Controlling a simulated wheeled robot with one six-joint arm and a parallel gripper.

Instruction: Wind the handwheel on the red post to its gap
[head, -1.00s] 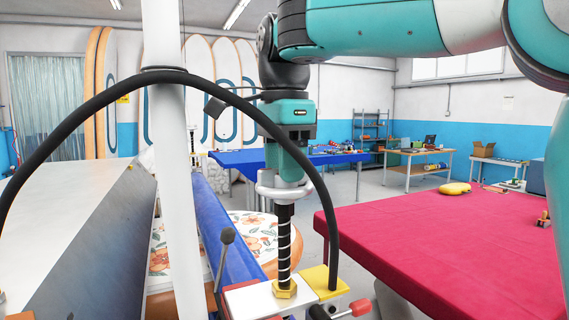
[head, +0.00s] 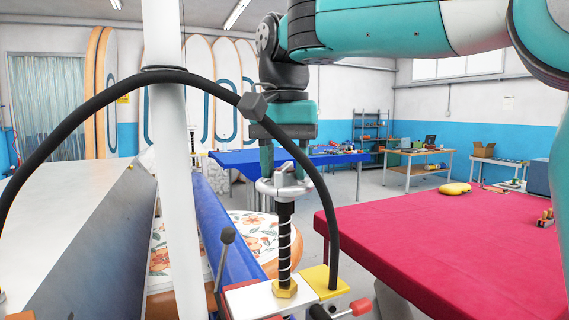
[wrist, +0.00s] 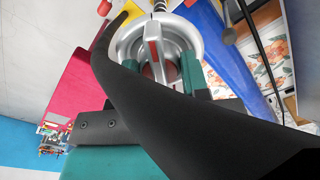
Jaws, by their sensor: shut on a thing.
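The silver handwheel (head: 283,188) sits on top of an upright black screw (head: 284,240) with a pale spiral and a brass nut (head: 285,288) at its foot. My gripper (head: 283,172) points down with its teal fingers closed on the wheel. In the wrist view the round wheel (wrist: 198,38) shows a bar across it with a red stripe, and a teal finger (wrist: 194,72) stands at its right side. No plainly red post shows, and I cannot make out the gap.
The black hose (head: 88,92) arches past my gripper and down to a yellow block (head: 322,278) beside the screw. A white upright pole (head: 170,160) stands to the left. A red-handled lever (head: 360,307) lies low in front. A red-topped table (head: 430,235) fills the right.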

